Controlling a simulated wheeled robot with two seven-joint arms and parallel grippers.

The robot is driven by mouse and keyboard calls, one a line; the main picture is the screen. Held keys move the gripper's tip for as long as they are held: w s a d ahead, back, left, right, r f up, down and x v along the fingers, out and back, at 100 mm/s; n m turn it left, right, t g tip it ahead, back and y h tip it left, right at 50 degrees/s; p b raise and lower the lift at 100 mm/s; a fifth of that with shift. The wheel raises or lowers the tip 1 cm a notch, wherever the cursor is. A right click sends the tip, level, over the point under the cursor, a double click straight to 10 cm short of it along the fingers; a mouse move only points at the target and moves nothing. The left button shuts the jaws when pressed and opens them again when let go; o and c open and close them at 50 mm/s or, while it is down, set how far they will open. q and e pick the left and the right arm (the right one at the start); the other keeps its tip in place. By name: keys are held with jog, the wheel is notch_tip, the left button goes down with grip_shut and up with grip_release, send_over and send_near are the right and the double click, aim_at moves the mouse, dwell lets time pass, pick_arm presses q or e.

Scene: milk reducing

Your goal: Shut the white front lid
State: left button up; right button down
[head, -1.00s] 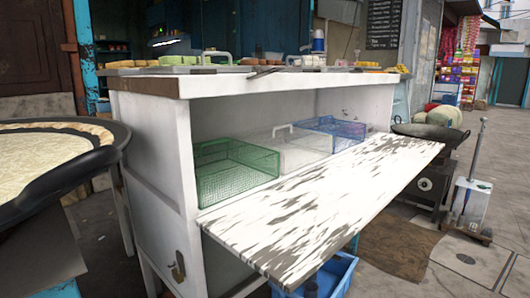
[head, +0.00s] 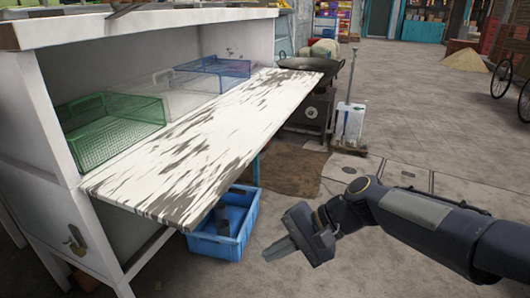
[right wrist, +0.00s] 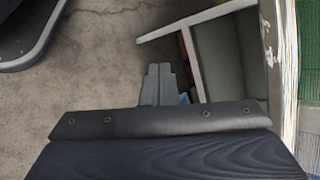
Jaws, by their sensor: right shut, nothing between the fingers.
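The white front lid (head: 190,150) hangs open from the white cabinet, sticking out roughly flat with a slight tilt and worn dark streaks on it. Its free front edge faces my right arm. My right gripper (head: 279,248) is shut and empty, in front of the lid's front edge and lower in the picture, apart from it. The gripper's closed fingers also show in the right wrist view (right wrist: 158,84), beside the cabinet's white frame (right wrist: 190,22). My left gripper is not in view.
Inside the cabinet stand a green basket (head: 115,128), a clear one and a blue basket (head: 212,72). A blue crate (head: 222,225) sits on the ground below the lid. A black wok (head: 312,64) on a stove stands beyond the lid's far end. Paving at the right is open.

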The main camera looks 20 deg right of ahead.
jog(key=w+d+m+t+y, duration=0.2)
jog(key=w+d+m, duration=0.15)
jog(key=w, duration=0.35)
jog(key=w+d+m+t+y, duration=0.1)
jog(key=w+d+m+y, duration=0.2)
jog(key=w+m, duration=0.35)
jog(key=w+d+f+m+t, duration=0.3)
jog(key=w+d+m+t, duration=0.5)
jog(key=d, duration=0.4)
jog(key=w+a+r+n+b, duration=0.1)
jog(key=w+a+r+b, duration=0.3)
jog(key=w+a+r, duration=0.2)
jog(key=shift+x, duration=1.05)
jog(key=shift+w+d+r, duration=0.1)
jog(key=shift+w+d, duration=0.05)
jog(key=shift+d, duration=0.05)
